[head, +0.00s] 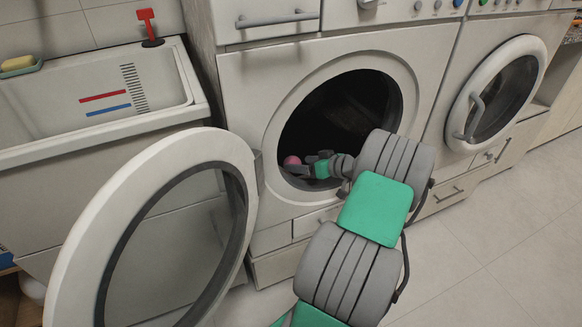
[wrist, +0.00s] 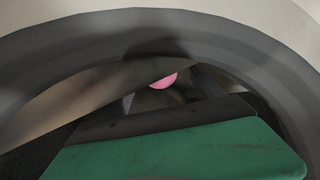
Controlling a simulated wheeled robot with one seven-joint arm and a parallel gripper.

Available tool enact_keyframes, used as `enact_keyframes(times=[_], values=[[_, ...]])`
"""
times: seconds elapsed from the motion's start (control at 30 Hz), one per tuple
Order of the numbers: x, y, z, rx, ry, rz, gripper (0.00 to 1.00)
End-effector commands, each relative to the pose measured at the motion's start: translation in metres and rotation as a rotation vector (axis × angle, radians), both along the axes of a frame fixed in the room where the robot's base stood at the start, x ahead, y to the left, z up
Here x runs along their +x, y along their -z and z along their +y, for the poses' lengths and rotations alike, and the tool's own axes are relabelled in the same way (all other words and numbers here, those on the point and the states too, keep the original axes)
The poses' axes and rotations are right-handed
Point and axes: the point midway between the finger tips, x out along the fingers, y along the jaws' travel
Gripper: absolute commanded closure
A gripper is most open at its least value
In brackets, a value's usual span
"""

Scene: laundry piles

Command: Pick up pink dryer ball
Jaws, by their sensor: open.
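The pink dryer ball (head: 291,161) is just inside the lower left of the open front-loading machine's drum (head: 340,112). In the wrist view the pink ball (wrist: 164,79) shows only in part, above the green body of my gripper. My gripper (head: 297,168) reaches into the drum opening from the right, its tips close beside the ball. It is open; the fingers (wrist: 168,90) appear on either side of the ball in the wrist view. I cannot tell whether they touch it.
The machine's round door (head: 80,245) stands open at the left. A white sink (head: 130,130) is at the left. The tiled floor (head: 510,240) at the right is clear.

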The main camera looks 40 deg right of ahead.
Motion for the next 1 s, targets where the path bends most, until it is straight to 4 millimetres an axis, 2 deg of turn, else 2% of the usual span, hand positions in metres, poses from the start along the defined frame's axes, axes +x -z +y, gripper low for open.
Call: enact_keyframes(times=[0.03,0.17,0.4,1.0], values=[[0.009,0.011,0.003,0.000,-0.003,0.000,0.23],[0.024,0.015,0.006,-0.001,-0.004,0.000,0.23],[0.026,0.014,0.006,-0.001,-0.003,0.000,0.24],[0.026,0.014,0.007,0.000,-0.005,0.001,0.73]])
